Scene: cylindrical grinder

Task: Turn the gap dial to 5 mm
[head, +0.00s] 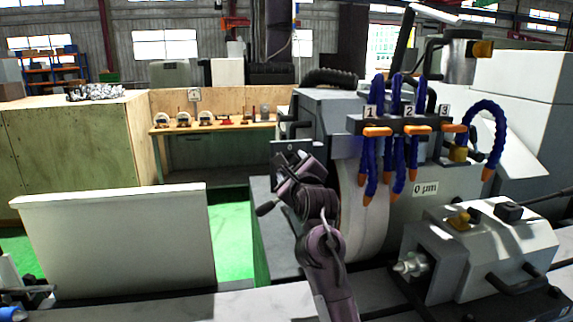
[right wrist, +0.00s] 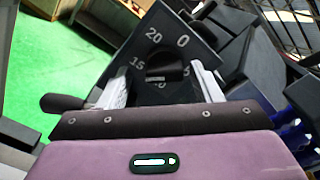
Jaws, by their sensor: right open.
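The gap dial (right wrist: 205,62) is a dark plate with white numbers 0, 5, 10, 15 and 20 around a black knob (right wrist: 168,67). The 10 and the 5 are partly covered. I cannot tell for sure which number the knob points to. My right gripper (right wrist: 160,77) is open, with one pale finger on each side of the knob. Contact with the knob cannot be made out. In the head view my right gripper (head: 291,172) is just below the plate of the dial (head: 293,146), and the knob is hidden. My left gripper does not show.
The grinding machine carries blue coolant hoses (head: 371,150) marked 1, 2 and 3, and a label (head: 425,188) reading 0 µm. A grey workhead (head: 500,245) is at the right. A white panel (head: 118,245) stands at the left. A wooden bench (head: 225,126) is behind.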

